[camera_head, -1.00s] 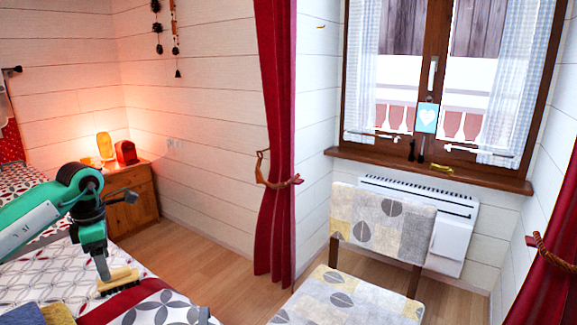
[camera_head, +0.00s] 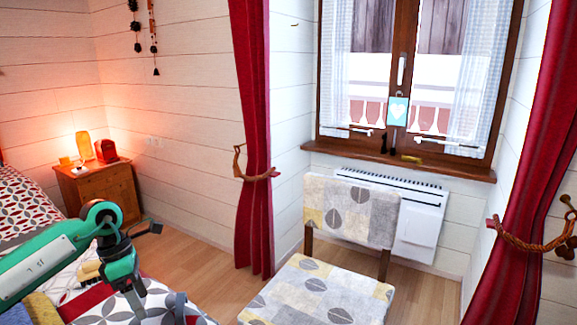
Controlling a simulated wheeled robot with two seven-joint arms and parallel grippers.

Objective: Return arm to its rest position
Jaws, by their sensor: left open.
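My left arm comes in from the left, green and grey, bent at its elbow over the bed. My left gripper (camera_head: 136,304) points down over the patterned bed cover near the bottom of the view. It is open, with nothing seen between its fingers. A yellow brush-like object (camera_head: 90,272) lies on the bed just left of the gripper, partly hidden behind my arm. The gripper is apart from it. My right gripper is not in view.
The bed (camera_head: 25,215) fills the lower left, with folded cloths (camera_head: 42,308) on it. A wooden nightstand (camera_head: 98,192) with a lit lamp stands behind. A patterned chair (camera_head: 318,292) stands at the lower middle, below the window. Wooden floor (camera_head: 205,268) lies free between bed and chair.

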